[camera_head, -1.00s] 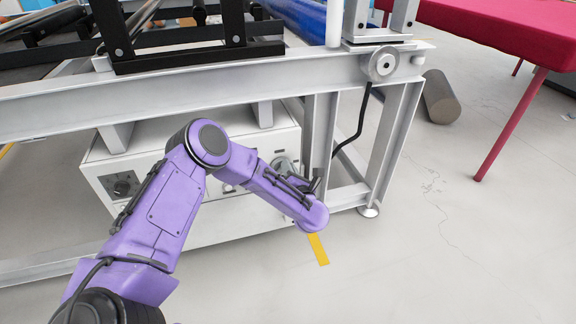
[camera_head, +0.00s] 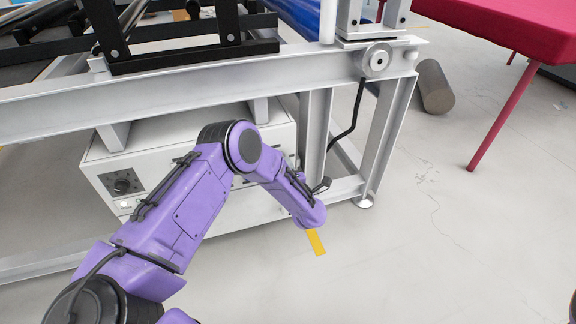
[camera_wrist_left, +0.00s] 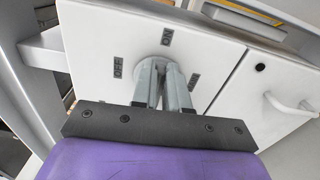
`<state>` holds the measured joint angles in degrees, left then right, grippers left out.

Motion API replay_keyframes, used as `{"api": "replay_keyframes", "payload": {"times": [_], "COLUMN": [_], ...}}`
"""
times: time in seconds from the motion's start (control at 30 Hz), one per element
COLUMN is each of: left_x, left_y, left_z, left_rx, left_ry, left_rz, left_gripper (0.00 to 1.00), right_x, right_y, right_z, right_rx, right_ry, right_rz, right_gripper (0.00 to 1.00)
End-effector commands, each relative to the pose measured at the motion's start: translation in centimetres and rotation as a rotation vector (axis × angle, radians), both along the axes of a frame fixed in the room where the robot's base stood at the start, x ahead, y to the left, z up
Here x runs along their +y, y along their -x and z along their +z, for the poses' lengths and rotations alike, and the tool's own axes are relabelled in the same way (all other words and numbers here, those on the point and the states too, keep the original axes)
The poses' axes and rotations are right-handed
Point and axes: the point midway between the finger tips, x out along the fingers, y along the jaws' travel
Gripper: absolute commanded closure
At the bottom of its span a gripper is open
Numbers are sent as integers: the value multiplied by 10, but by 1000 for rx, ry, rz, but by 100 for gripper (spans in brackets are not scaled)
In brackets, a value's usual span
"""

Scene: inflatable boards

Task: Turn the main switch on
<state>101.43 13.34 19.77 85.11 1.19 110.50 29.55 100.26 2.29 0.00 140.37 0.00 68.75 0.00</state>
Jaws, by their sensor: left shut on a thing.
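The main switch (camera_wrist_left: 152,63) is a round pale disc on a white panel, with its knob mostly hidden behind my fingers. An ON label (camera_wrist_left: 166,37) sits above it, an OFF label (camera_wrist_left: 118,67) to its left, and a small dark label (camera_wrist_left: 194,81) to its right. My left gripper (camera_wrist_left: 163,70) is shut on the switch knob, its two grey fingers close together. In the head view my purple left arm reaches to the right end of the white control box (camera_head: 162,165) and hides the switch and gripper. The right gripper is not in view.
A grey steel frame (camera_head: 200,85) passes above the box, with a leg (camera_head: 390,140) and a black cable (camera_head: 352,125) to its right. A white handle (camera_wrist_left: 290,104) is on the neighbouring panel.

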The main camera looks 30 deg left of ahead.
Motion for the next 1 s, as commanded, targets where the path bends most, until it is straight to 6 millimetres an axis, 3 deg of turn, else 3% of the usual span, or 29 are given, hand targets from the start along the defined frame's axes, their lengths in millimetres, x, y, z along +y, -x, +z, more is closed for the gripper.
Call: {"api": "replay_keyframes", "payload": {"times": [0.67, 0.7, 0.77, 1.0], "left_x": [0, 0, 0, -1], "left_y": [2, 2, 2, 0], "left_z": [-4, -4, -4, -3], "left_rx": [56, 56, 56, 51], "left_ry": [-41, -41, -41, -41], "left_rz": [3, 3, 3, 0], "left_gripper": [100, 83, 63, 61], "right_x": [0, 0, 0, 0], "right_y": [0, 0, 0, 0], "right_z": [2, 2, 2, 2], "right_rx": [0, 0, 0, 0], "right_ry": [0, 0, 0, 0], "right_rz": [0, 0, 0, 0], "right_gripper": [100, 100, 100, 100]}}
